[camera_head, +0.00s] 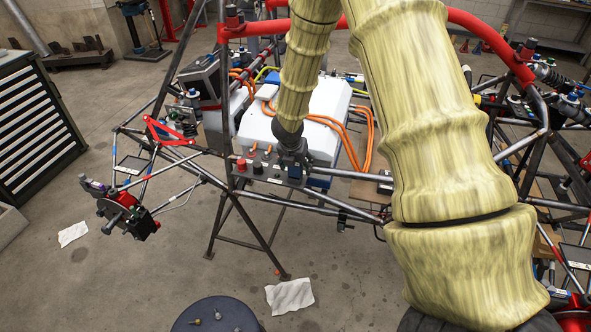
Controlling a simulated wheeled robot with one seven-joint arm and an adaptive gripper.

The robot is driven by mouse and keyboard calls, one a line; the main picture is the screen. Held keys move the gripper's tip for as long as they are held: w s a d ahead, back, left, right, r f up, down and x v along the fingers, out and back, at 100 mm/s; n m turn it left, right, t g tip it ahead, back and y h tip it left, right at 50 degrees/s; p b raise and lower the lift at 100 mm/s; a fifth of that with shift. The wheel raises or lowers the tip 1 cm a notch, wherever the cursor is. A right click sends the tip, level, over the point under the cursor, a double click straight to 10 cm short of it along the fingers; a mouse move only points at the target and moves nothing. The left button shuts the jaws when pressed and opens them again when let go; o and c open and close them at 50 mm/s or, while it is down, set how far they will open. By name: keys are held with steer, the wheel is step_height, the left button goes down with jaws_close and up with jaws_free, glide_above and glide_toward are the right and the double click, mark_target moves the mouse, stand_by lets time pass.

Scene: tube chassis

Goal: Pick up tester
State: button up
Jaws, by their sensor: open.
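My gripper (293,160) is at the end of my sleeved arm, low in front of the white box (315,115) on the tube chassis (185,150). It is open. A small dark item with a blue face (294,172) shows right at its fingertips; I cannot tell whether they touch or whether this is the tester. A grey device with a dark screen (203,82) stands on the chassis left of the white box, apart from my gripper. No tester can be named with certainty. My arm hides part of the chassis on the right.
Orange cables (362,135) loop around the white box. Red and black knobs (258,167) sit left of my gripper. Chassis tubes surround it. A round dark stool (215,318) with small parts and a white sheet (290,296) are below. A drawer cabinet (35,125) stands left.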

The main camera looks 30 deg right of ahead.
steer(key=c, duration=1.2)
steer(key=shift+c, duration=0.3)
steer(key=shift+r, duration=0.15)
